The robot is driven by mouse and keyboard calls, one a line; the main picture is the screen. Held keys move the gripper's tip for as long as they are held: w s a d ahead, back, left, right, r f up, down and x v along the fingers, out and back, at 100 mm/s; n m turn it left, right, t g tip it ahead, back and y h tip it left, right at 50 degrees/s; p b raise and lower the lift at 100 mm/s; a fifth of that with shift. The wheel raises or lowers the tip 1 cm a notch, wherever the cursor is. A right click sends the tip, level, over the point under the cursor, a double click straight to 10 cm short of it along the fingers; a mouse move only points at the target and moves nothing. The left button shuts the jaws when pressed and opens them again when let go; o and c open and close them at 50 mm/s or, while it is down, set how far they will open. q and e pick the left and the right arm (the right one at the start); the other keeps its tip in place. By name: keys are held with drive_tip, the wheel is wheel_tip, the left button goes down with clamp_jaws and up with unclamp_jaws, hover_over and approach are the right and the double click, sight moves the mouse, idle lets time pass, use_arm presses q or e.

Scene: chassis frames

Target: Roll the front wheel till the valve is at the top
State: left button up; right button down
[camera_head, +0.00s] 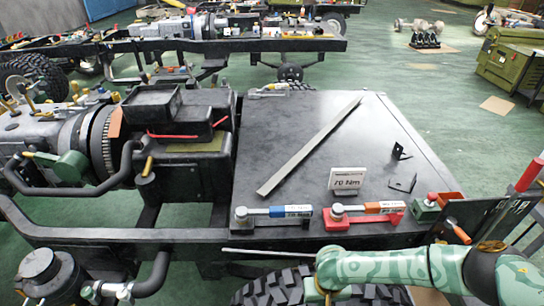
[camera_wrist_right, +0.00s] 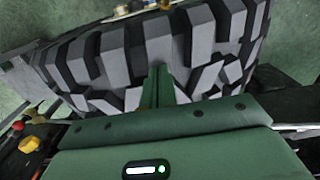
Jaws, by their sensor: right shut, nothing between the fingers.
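The front wheel shows as a black, deep-lugged tyre (camera_head: 275,290) at the bottom of the head view, partly covered by my right arm and cut off by the picture edge. In the right wrist view the tyre's tread (camera_wrist_right: 105,60) fills the upper middle. My right gripper (camera_wrist_right: 158,75) is shut and empty, with its green fingertips at the tread blocks; I cannot tell whether they touch. In the head view its fingers cannot be made out. The valve does not show in either view. My left gripper is not in view.
The dark chassis deck (camera_head: 300,130) above the wheel carries a long metal bar (camera_head: 308,148), a small torque sign (camera_head: 346,180), a blue-handled tool (camera_head: 275,214) and a red-orange one (camera_head: 365,212). An engine (camera_head: 180,140) stands at left.

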sight(352, 303)
drive_tip(key=shift+d+r+p, duration=0.2)
drive_tip(key=shift+d+p, duration=0.2)
drive_tip(key=shift+d, duration=0.35)
drive_tip(key=shift+d+p, duration=0.65)
drive_tip(key=shift+d, duration=0.85)
drive_tip(key=shift+f, duration=0.1)
drive_tip(key=shift+d, duration=0.15)
drive_tip(key=shift+d+f+p, duration=0.2)
drive_tip(key=shift+d+p, duration=0.1)
drive_tip(key=shift+d, duration=1.05)
drive_tip(key=shift+s+d+f, duration=0.1)
drive_tip(key=shift+d, duration=0.2)
drive_tip(key=shift+s, duration=0.1)
